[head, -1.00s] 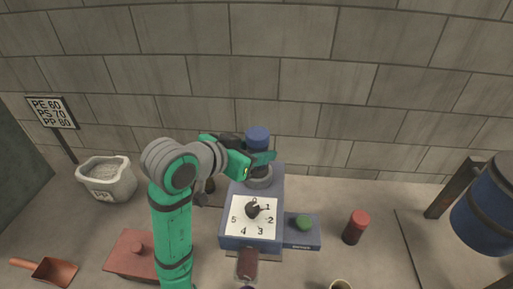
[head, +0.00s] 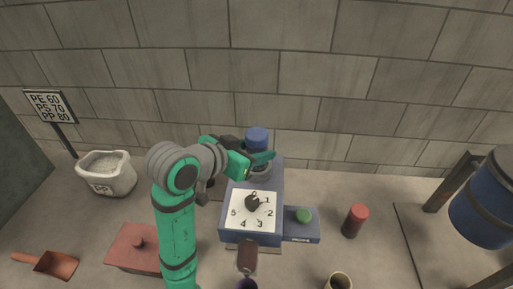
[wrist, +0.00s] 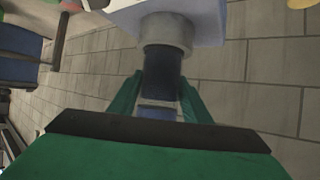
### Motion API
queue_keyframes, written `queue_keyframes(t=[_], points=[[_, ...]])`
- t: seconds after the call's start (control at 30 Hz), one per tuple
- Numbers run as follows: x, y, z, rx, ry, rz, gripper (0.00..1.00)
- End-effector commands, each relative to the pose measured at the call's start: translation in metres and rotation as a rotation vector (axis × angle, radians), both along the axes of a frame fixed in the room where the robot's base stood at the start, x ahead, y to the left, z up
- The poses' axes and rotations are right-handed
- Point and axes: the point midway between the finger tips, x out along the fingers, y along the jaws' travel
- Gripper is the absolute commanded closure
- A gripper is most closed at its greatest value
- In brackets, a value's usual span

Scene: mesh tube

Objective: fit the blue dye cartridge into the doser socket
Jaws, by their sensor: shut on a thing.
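The blue dye cartridge (head: 257,138) stands upright at the back of the doser (head: 236,237), with its blue top showing in the head view. My gripper (head: 258,160) is shut on it from the left. In the wrist view the dark blue cartridge (wrist: 162,75) sits between the green fingers of my gripper (wrist: 160,100). Its end meets the grey ring of the doser socket (wrist: 166,33) and looks in line with it. The socket also shows in the head view (head: 261,176), partly behind my fingers. How deep the cartridge sits is hard to tell.
The doser has a numbered dial (head: 253,203) in front and a green button (head: 304,216) at its right. A red cartridge (head: 355,220) stands further right. A PP sack (head: 107,175), a reddish lidded box (head: 136,248) and a scoop (head: 47,264) are at the left. A block wall stands behind.

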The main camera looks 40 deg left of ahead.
Motion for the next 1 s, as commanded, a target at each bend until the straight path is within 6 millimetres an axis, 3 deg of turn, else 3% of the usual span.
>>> queue_keyframes(t=[0.43, 0.47, 0.53, 0.87, 1.0], points=[[0.0, -0.001, -0.009, -0.001, -0.001, -0.002, 0.87], [0.0, -0.001, -0.009, -0.001, -0.001, -0.001, 0.54], [0.0, -0.001, -0.009, 0.0, -0.001, -0.001, 0.37], [-0.001, -0.001, -0.009, 0.0, 0.0, -0.001, 0.34], [-0.01, 0.0, -0.003, 0.002, -0.002, -0.001, 0.34]])
